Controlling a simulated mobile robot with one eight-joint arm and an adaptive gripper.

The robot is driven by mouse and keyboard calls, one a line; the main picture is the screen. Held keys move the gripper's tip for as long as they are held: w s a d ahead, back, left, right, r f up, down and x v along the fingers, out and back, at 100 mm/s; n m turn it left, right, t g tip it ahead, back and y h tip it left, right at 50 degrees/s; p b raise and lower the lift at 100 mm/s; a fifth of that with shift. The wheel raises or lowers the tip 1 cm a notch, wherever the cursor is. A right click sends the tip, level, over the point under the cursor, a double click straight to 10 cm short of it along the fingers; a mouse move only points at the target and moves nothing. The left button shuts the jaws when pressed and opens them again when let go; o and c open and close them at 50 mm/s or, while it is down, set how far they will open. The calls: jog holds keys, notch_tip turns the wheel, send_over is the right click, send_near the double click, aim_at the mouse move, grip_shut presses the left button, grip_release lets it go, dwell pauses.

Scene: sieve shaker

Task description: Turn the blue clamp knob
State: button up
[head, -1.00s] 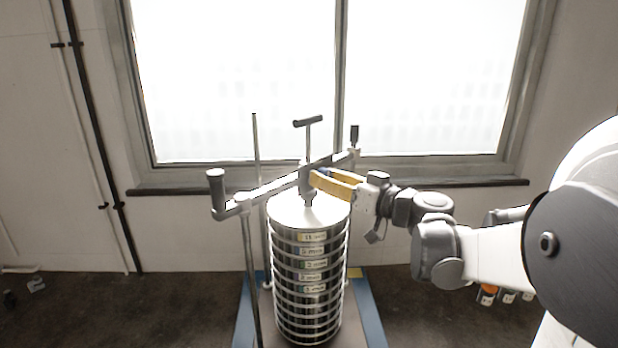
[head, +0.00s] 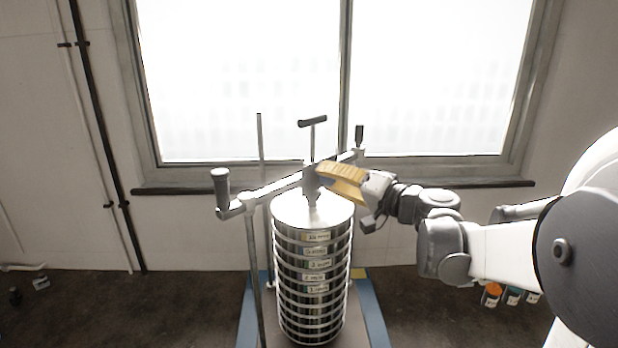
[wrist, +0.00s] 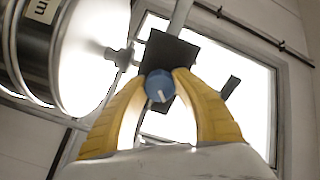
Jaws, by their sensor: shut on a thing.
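The blue clamp knob (wrist: 159,84) shows in the wrist view as a small round knob with a white mark on its face, in front of a dark square block. My gripper (wrist: 160,80) has its two yellow fingers on either side of the knob, with the tips against it. In the head view my gripper (head: 326,176) reaches in from the right to the middle of the clamp bar (head: 278,189). The knob itself is hidden there behind the fingers.
The sieve stack (head: 312,255) stands upright just below the clamp bar. A grey upright handle (head: 221,182) is at the bar's left end, and a T-handle (head: 312,122) rises above its middle. Thin rods stand beside the stack. A window is behind.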

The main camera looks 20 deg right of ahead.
jog(key=m, duration=0.4)
jog(key=shift+m, duration=2)
jog(key=o, duration=1.2)
jog(key=v, duration=1.2)
